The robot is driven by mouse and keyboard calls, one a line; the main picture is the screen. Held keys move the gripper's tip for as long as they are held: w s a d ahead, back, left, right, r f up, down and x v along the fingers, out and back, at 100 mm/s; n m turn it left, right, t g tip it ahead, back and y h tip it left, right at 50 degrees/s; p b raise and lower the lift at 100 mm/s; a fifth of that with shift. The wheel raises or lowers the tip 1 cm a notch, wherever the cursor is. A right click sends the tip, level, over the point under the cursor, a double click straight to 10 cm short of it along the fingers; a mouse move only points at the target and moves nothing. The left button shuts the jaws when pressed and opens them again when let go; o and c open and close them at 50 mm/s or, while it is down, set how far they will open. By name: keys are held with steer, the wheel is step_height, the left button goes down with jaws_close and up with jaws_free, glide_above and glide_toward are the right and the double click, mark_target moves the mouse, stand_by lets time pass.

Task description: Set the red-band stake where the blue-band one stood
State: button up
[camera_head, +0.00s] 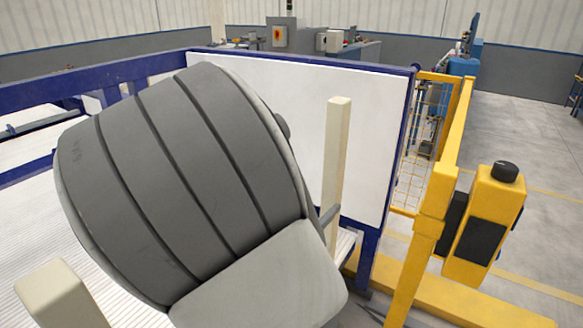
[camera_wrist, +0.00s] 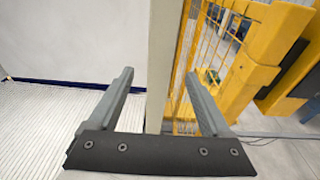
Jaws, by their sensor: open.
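A pale cream square stake (camera_head: 337,150) stands upright at the right edge of the white-topped platform. In the wrist view the stake (camera_wrist: 162,60) runs between my two fingers as seen, its lower part hidden behind my gripper's dark base. My gripper (camera_wrist: 158,76) is open, with a gap showing on both sides of the stake. I cannot tell how deep between the fingers it stands. A second cream stake (camera_head: 60,300) shows its top at the lower left of the head view. No red or blue band shows on either stake.
My grey arm covers the middle of the head view. A white panel (camera_head: 375,130) in a blue frame stands behind the stake. A yellow fence (camera_head: 447,160) and yellow post with a black-topped box (camera_head: 487,220) stand to the right. Ribbed white platform (camera_head: 25,240) lies left.

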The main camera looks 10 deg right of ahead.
mark_target(345, 106)
steer(key=b+x, duration=0.1)
steer(key=x, duration=1)
steer(key=shift+r, duration=0.1)
jaws_close()
stand_by(1.1)
steer(key=shift+r+p, duration=3.85)
steer(key=shift+r, duration=0.65)
steer(key=shift+w+r, duration=0.1)
step_height(345, 106, up, 9)
steer(key=p, duration=0.7)
steer(key=shift+p, duration=0.35)
steer(key=shift+r+p, duration=0.7)
steer(key=shift+r, duration=0.7)
